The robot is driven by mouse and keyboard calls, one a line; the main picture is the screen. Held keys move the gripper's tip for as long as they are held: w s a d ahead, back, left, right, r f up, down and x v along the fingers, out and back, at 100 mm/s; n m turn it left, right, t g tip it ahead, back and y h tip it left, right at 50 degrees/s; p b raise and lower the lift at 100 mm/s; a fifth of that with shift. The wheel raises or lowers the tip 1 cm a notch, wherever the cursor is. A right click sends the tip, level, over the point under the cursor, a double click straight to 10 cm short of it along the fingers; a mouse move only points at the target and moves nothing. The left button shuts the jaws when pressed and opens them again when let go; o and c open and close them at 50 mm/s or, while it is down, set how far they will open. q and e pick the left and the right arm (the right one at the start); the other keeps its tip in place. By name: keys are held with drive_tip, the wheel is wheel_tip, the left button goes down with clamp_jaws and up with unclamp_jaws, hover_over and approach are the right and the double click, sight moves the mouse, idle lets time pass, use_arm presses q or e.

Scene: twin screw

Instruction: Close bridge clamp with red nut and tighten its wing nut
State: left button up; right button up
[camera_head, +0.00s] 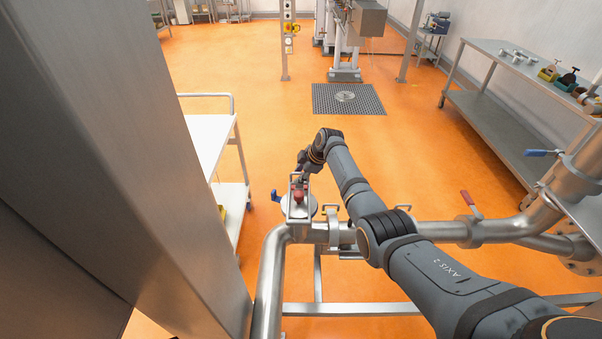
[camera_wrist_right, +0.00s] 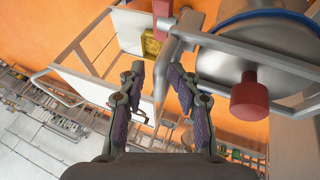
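The bridge clamp (camera_head: 290,211) is a metal frame on the pipe end at the centre of the head view. Its red nut (camera_head: 299,196) sits inside the frame. In the right wrist view the red nut (camera_wrist_right: 249,98) hangs at the right beside the clamp's metal bars (camera_wrist_right: 225,43). My right gripper (camera_wrist_right: 157,72) has its two fingers apart, left of the nut. A grey metal piece of the clamp (camera_wrist_right: 163,62) shows between the fingertips; I cannot tell whether they touch it. In the head view my right gripper (camera_head: 301,175) is small, just beyond the clamp. My left gripper is out of view.
A pipe with a red-handled valve (camera_head: 468,198) runs right from the clamp. A blue valve handle (camera_head: 537,153) is further right. A white cart (camera_head: 207,135) stands left of the clamp, and a metal bench (camera_head: 505,60) stands at the right wall.

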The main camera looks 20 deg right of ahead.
drive_tip(key=v, duration=1.2)
